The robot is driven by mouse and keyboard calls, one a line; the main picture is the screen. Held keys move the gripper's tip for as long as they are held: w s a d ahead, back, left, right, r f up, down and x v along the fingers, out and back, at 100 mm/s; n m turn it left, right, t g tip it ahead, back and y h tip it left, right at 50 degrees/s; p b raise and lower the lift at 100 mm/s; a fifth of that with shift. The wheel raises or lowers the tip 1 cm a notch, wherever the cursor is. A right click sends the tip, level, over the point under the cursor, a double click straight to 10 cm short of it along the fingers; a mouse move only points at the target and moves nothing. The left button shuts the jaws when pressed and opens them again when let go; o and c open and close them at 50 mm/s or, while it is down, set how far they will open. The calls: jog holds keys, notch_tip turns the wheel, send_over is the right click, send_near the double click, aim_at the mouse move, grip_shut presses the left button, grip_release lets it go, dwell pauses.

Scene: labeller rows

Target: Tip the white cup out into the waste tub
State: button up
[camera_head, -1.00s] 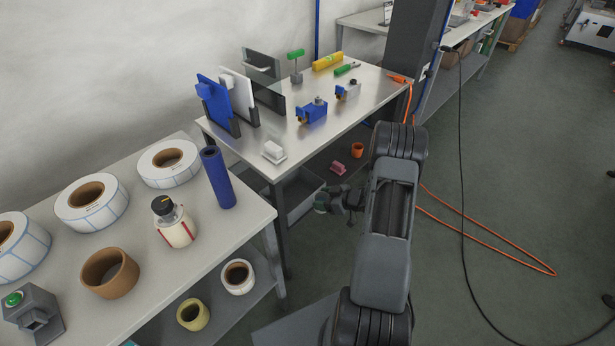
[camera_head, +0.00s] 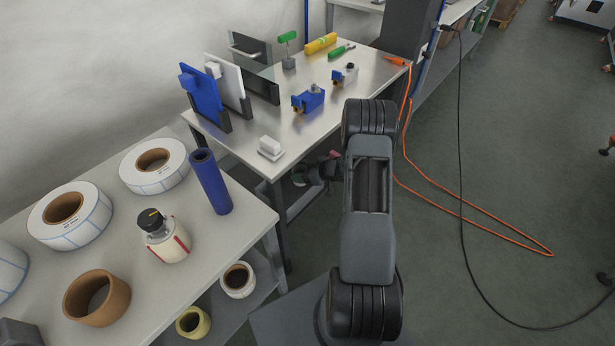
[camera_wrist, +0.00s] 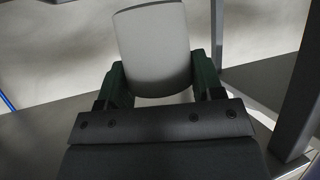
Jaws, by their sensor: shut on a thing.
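The white cup (camera_wrist: 155,50) is held between the two dark green fingers of my gripper (camera_wrist: 158,78) in the wrist view. It looks slightly tilted there, and its inside is hidden. In the head view my gripper (camera_head: 304,175) is small and dark, low beside the front edge of the metal table, partly hidden by my arm. The cup is too small to make out clearly there. A grey open box, apparently the waste tub (camera_head: 300,206), is under that table, just below my gripper. Its contents cannot be seen.
The metal table (camera_head: 235,140) bears blue and white plates, a white block (camera_head: 270,147) and blue fixtures. The left bench (camera_head: 215,240) holds label rolls, a blue tube (camera_head: 211,183) and a bottle (camera_head: 163,237). An orange cable (camera_head: 480,225) lies on the open floor at right.

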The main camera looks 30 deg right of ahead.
aim_at(295, 168)
jog(key=w, duration=0.1)
jog(key=w+a, duration=0.1)
jog(key=shift+w+f+b, duration=0.1)
jog(key=shift+w+b, duration=0.25)
jog(key=shift+b, duration=0.05)
jog(key=shift+a+f+b, duration=0.1)
jog(key=shift+f+b, duration=0.1)
jog(key=shift+b, duration=0.4)
jog(key=n+b, duration=0.1)
jog(key=b, duration=0.2)
jog(key=n+t+h+b, duration=0.1)
jog(key=b, duration=0.3)
jog(key=s+a+n+t+h+b, duration=0.1)
jog(key=b, duration=0.3)
jog(key=shift+f+n, duration=0.15)
jog(key=shift+n, duration=0.15)
jog(key=n+t+b, duration=0.1)
jog(key=b, duration=0.3)
jog(key=n+t+h+b, duration=0.1)
jog(key=b, duration=0.4)
jog(key=f+n+t+b, duration=0.1)
jog(key=n+b, duration=0.1)
jog(key=b, duration=0.2)
jog(key=shift+s+a+h, duration=0.3)
jog(key=shift+a, duration=0.05)
